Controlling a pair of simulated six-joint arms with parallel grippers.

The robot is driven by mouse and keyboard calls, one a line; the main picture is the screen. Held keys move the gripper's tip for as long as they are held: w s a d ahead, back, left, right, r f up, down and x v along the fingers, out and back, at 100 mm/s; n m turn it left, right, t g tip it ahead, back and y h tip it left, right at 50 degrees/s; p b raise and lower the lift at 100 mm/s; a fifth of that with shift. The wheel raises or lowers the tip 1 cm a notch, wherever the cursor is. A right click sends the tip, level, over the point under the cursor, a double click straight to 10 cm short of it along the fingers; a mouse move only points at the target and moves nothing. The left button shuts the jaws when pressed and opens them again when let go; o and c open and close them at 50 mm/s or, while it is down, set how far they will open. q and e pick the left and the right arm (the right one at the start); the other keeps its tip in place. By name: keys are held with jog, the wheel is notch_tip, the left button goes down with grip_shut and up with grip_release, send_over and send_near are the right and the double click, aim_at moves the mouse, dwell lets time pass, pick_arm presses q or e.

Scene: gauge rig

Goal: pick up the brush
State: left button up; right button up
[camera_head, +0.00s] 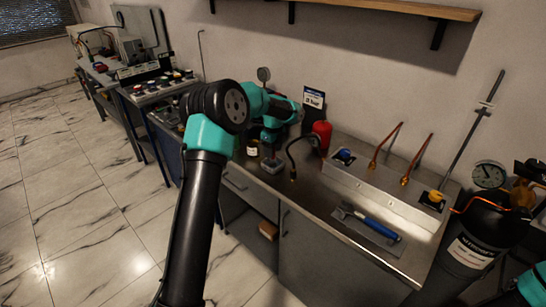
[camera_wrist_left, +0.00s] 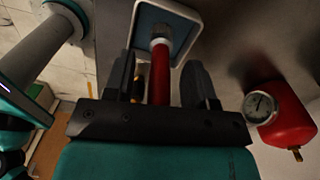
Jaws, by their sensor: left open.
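A brush with a red handle (camera_wrist_left: 160,75) and a grey lower end shows in the left wrist view, its lower end in a pale-rimmed square tray (camera_wrist_left: 190,14). The tray seems to be the small grey one (camera_head: 263,173) on the bench in the head view, where my arm hides the brush. My left gripper (camera_head: 269,144) is over the back left of the bench. In the left wrist view its open fingers (camera_wrist_left: 158,72) stand on either side of the red handle, apparently not clamped on it.
A red cylinder (camera_head: 321,135) with a gauge (camera_wrist_left: 260,107) stands close to the right. A black hose (camera_head: 292,158) curves beside the tray. A blue-handled tool (camera_head: 377,227) lies on a grey mat farther right. A black tank (camera_head: 474,243) stands at the right end.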

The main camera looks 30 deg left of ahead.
pick_arm(q)
jog(key=shift+c, duration=0.2)
grip_shut()
jog(key=shift+r, duration=0.1)
jog(key=shift+r, duration=1.65)
jog(key=s+d+r, duration=0.1)
jog(key=s+d, duration=0.7)
jog(key=s, duration=0.5)
jog(key=shift+s+d+r, duration=0.2)
jog(key=shift+s+r, duration=0.1)
jog(key=shift+s, duration=0.05)
